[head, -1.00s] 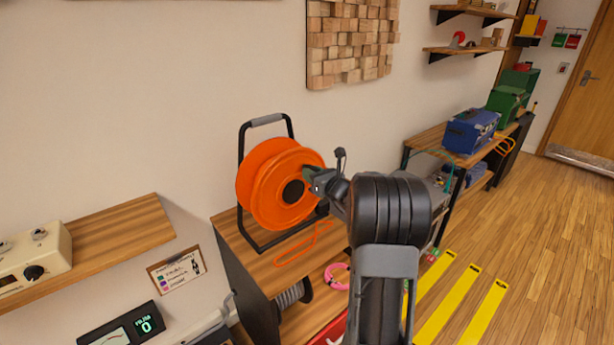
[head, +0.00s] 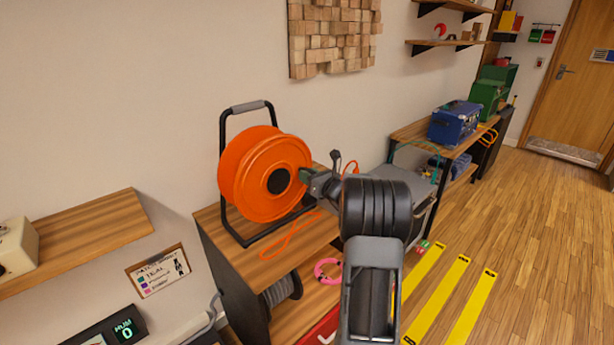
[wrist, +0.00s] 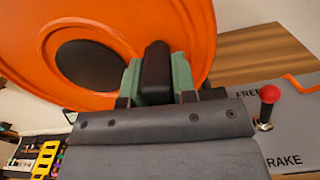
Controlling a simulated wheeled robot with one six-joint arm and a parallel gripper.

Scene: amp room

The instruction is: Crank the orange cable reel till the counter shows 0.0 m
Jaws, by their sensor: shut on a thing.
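The orange cable reel (head: 262,180) stands upright in a black frame with a grey top handle on a wooden cabinet top. It fills the upper left of the wrist view (wrist: 195,30), with its dark hub (wrist: 88,65). My gripper (head: 312,176) is at the right side of the reel's face. In the wrist view its green-padded fingers (wrist: 158,80) are shut on a dark crank knob (wrist: 156,70). A brake lever with a red knob (wrist: 269,93) stands on a grey plate marked FREE and BRAKE, nearer FREE. I cannot make out a metre counter.
A loop of orange cable (head: 290,236) lies on the cabinet top (head: 225,222). A hum meter (head: 124,329) reading 0 is at lower left. A blue case (head: 454,124) sits on a bench at right. Yellow strips (head: 435,290) mark the open floor.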

